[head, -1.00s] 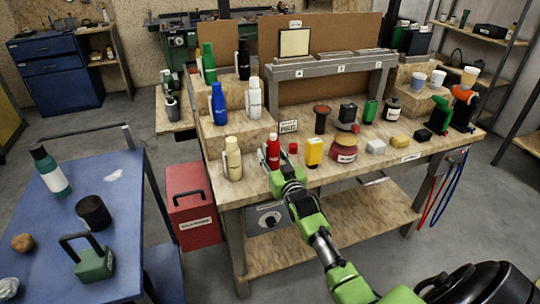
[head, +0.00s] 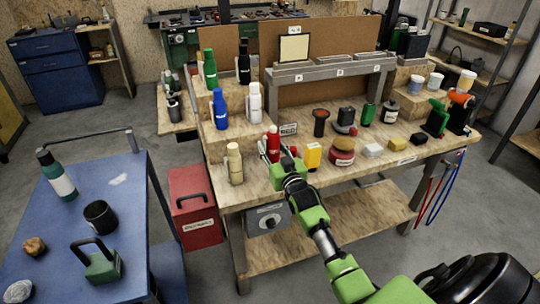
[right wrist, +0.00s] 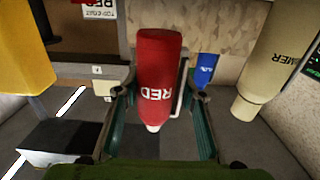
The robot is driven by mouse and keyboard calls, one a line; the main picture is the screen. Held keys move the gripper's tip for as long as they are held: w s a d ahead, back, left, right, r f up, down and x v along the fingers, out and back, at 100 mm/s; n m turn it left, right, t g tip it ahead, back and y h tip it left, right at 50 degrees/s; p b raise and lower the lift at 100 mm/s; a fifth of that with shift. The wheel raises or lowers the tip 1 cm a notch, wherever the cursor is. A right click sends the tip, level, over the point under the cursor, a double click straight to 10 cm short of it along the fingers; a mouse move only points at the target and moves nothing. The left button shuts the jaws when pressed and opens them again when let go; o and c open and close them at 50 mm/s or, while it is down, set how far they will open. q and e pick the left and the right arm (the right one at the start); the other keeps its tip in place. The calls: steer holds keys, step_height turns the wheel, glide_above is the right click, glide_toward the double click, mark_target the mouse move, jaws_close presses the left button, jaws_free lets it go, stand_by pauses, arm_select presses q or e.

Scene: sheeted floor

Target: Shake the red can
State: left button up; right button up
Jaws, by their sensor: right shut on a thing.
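My left gripper is not in view.
The cream bottle (head: 235,163) stands left of the can. Blue (head: 220,109) and white (head: 254,102) bottles stand on a step behind. A blue cart (head: 150,225) is at the left.

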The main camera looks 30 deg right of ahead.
mark_target(272, 127)
steer(key=shift+r, duration=0.1)
step_height(272, 127, up, 8)
steer(key=p, duration=0.7)
steer(key=shift+r, duration=0.1)
